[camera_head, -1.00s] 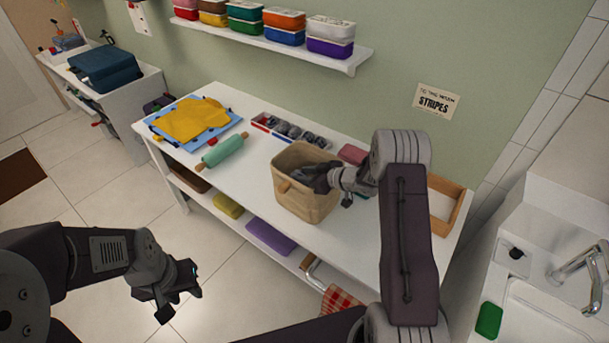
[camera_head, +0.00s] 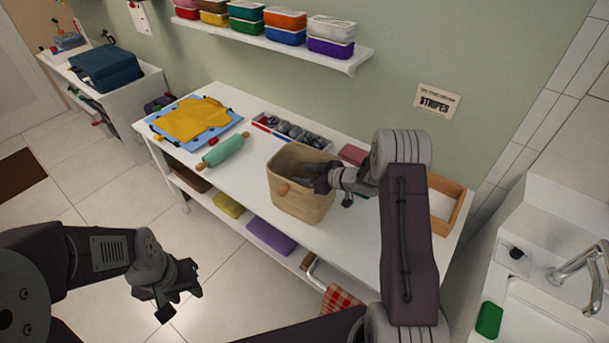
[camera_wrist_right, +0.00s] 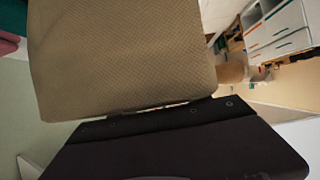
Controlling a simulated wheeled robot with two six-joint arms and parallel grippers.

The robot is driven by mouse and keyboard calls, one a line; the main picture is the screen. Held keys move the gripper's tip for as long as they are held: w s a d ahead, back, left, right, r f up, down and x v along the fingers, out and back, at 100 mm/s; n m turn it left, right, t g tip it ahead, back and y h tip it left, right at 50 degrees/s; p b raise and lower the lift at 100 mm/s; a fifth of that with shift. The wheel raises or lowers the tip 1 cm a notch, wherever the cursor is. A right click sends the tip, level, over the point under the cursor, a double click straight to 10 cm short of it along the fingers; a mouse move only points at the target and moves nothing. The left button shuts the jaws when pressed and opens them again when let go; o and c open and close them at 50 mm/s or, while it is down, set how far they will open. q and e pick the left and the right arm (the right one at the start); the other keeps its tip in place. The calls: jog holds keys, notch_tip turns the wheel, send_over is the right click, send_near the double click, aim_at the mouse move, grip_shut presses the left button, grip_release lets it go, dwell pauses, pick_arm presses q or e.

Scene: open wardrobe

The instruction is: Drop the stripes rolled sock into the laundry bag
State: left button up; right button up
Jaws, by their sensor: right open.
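The laundry bag (camera_head: 303,203) is a tan open-topped fabric bag standing on the white table. My right gripper (camera_head: 313,181) reaches into its mouth from the right and is open; its tips are partly hidden by the bag. In the right wrist view, tan woven fabric, apparently the bag wall (camera_wrist_right: 120,55), fills much of the picture beside the dark gripper body. No striped rolled sock shows clearly between the fingers, and the bag's inside is too dark to make one out. My left gripper (camera_head: 180,290) is empty over the floor at the left, its fingers apart.
A divided tray (camera_head: 263,127) with several grey rolled items stands behind the bag. A green rolling pin (camera_head: 222,151), a yellow cloth (camera_head: 192,119) on a blue board and a wooden box (camera_head: 455,188) lie around.

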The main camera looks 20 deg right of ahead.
jog(key=shift+s+f, duration=0.2)
jog(key=shift+f, duration=0.25)
notch_tip(320, 180, up, 9)
jog(key=p, duration=0.8)
jog(key=shift+w+r+p, duration=0.2)
jog(key=shift+w+p, duration=0.1)
jog(key=shift+p, duration=0.1)
jog(key=shift+d, duration=0.1)
